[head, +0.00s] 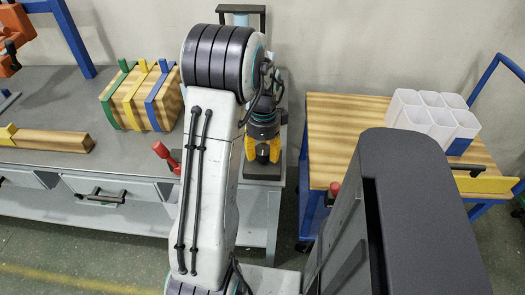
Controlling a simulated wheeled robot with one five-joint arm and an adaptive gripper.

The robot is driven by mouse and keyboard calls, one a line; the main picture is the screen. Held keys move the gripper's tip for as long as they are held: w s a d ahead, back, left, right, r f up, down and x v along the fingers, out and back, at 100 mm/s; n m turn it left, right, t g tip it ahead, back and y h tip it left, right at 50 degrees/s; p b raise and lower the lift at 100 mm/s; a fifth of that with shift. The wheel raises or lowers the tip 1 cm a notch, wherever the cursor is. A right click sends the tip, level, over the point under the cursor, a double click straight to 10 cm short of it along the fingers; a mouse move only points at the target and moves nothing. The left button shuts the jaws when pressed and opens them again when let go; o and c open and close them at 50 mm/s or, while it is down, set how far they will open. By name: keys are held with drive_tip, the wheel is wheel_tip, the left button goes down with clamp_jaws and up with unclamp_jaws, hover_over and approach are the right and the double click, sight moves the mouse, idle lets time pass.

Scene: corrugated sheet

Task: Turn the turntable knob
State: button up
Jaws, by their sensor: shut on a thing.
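My gripper (262,152), with yellow-orange fingers, points down at the right end of the grey workbench. Its fingers are shut around a small dark knob (262,154), which is mostly hidden between them. Below the fingers a dark base (262,171), seemingly the turntable, sits near the bench's front right corner. My arm covers the area to its left, so much of the turntable is hidden and the knob's angle cannot be told.
A striped wooden block (142,97) and a red-handled tool (164,153) are left of my arm on the workbench (60,90). A wooden-topped blue cart (335,130) with white bins (432,115) stands right, across a narrow floor gap.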

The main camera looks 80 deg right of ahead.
sight(264, 149)
drive_tip(key=shift+s+d, duration=0.1)
drive_tip(key=o, duration=1)
drive_tip(key=shift+s, duration=0.15)
drive_tip(key=shift+o, duration=1)
wheel_tip(264, 149, up, 12)
